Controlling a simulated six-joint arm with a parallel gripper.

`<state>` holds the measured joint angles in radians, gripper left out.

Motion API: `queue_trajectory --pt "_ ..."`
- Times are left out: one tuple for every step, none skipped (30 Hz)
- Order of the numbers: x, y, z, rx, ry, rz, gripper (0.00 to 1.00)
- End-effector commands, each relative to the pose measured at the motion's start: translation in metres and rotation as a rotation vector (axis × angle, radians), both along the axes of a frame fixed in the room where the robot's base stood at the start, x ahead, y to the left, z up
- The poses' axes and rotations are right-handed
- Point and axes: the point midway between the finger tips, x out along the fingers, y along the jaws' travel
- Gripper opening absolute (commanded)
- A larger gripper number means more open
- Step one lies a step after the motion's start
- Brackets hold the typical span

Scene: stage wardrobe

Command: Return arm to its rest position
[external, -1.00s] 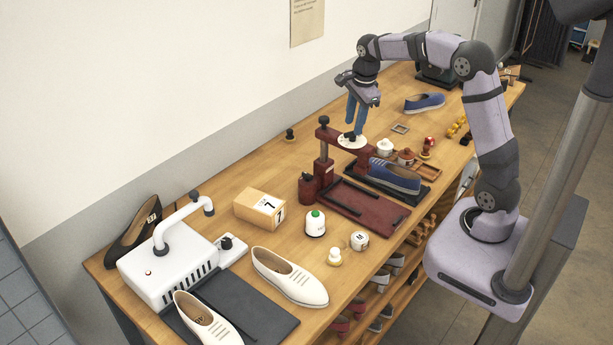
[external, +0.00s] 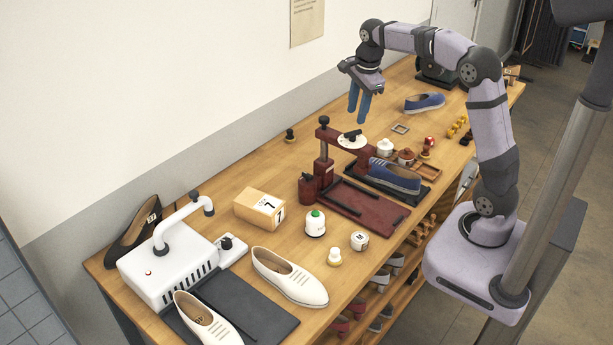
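My gripper (external: 359,104) hangs in the air above the dark red press stand (external: 325,160), its two blue fingers pointing down. The fingers are apart with a gap between them, and nothing shows in the gap. The white disc (external: 352,141) with a dark knob on top of the stand is below the fingertips and clear of them. My arm arches up from its base at the right and over the table.
A blue shoe (external: 395,176) sits under the stand's arm. Another blue shoe (external: 425,102) lies farther back. The air around my gripper is clear.

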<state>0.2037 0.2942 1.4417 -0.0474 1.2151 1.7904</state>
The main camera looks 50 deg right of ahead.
Motion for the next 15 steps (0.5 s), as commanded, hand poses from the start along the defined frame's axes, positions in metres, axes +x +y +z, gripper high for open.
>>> queue_trajectory --pt "-0.003 0.003 -0.003 -0.003 0.006 0.031 0.33" --pt "-0.005 0.005 -0.005 -0.005 0.011 0.055 0.33" --pt "-0.009 0.008 -0.009 -0.010 0.018 0.098 0.33" --pt "-0.012 0.011 -0.012 -0.014 0.023 0.137 0.33" --pt "-0.016 0.014 -0.016 -0.019 0.032 0.183 0.33" --pt "-0.022 0.019 -0.023 -0.026 0.042 0.252 0.33" --pt "-0.028 0.023 -0.028 -0.031 0.051 0.309 0.33" --pt "-0.034 0.028 -0.034 -0.037 0.061 0.373 0.33" --pt "-0.043 0.034 -0.042 -0.045 0.074 0.463 0.33" --pt "-0.050 0.039 -0.048 -0.051 0.084 0.535 0.33" --pt "-0.058 0.044 -0.055 -0.057 0.092 0.611 0.33" --pt "-0.070 0.050 -0.064 -0.066 0.106 0.712 0.33" --pt "-0.078 0.055 -0.071 -0.071 0.115 0.791 0.33" --pt "-0.087 0.060 -0.078 -0.077 0.123 0.869 0.33" --pt "-0.100 0.065 -0.087 -0.083 0.135 0.973 0.33"
